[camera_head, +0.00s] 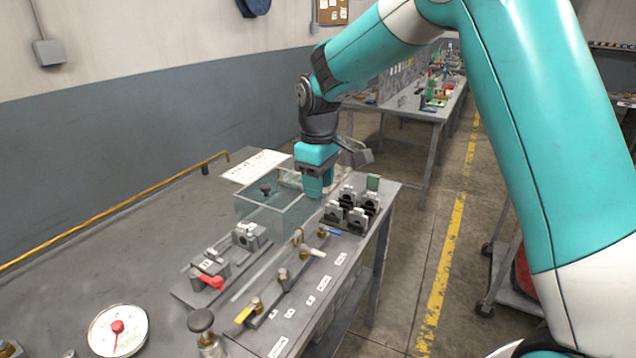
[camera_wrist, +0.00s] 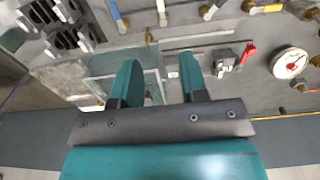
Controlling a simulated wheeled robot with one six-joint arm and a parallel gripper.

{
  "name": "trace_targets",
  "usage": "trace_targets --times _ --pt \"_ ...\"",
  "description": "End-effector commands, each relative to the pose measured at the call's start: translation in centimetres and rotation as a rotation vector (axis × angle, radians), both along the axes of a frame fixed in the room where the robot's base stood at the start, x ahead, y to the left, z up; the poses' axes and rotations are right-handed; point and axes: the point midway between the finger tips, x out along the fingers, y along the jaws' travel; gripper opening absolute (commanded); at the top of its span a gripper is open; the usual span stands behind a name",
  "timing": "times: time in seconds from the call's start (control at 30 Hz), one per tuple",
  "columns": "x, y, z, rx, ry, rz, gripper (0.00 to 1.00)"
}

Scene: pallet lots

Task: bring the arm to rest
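My arm reaches over the bench from the right, bent at the elbow. My gripper (camera_head: 318,190) points down at the right side of a clear glass tank (camera_head: 252,217); I cannot tell how high it is above the bench. In the wrist view my gripper (camera_wrist: 160,75) shows two teal fingers spread apart with nothing between them. The glass tank (camera_wrist: 98,88) appears behind and left of the fingers there.
The grey bench (camera_head: 110,235) holds a round gauge (camera_head: 118,330), a red-handled valve (camera_head: 212,281), a yellow-handled valve (camera_head: 244,315) and black clamp blocks (camera_head: 347,215). A yellow pipe (camera_head: 120,207) runs along the back. A cart (camera_head: 497,285) stands right of the bench; the aisle floor between is clear.

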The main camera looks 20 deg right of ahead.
Motion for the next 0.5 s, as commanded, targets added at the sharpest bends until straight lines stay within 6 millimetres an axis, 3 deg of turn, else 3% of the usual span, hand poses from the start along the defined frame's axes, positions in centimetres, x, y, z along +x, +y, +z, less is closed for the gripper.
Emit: trace_targets --times 0.37,0.5 --pt "-0.1 0.1 0.1 0.001 -0.002 0.000 0.40" --pt "-2.2 1.4 1.6 0.028 -0.015 0.004 0.40"
